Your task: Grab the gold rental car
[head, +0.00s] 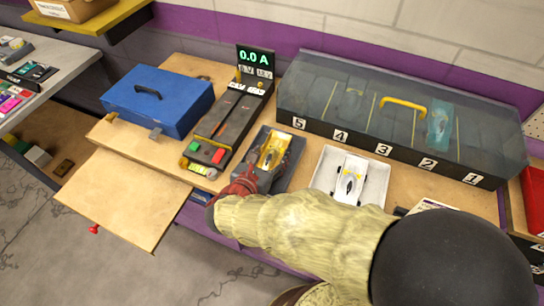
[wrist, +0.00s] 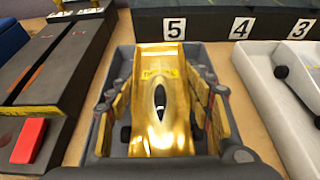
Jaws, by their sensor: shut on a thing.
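The gold rental car (head: 272,151) sits in a dark grey tray (head: 294,155) in the middle of the bench. In the wrist view the gold car (wrist: 160,105) is centred, with a dark cockpit and its nose toward me. My gripper (head: 268,164) reaches down over the tray from the front. In the wrist view the fingers of my gripper (wrist: 163,110) stand on both sides of the car's body and are shut on it. The car looks level and low in the tray; whether it is lifted at all I cannot tell.
A test stand (head: 229,120) reading 0.0 A is left of the tray, beside a blue toolbox (head: 157,100). A white tray (head: 319,180) holding a white car (head: 348,183) is close on the right. A clear-lidded case (head: 400,110) with numbered bays stands behind.

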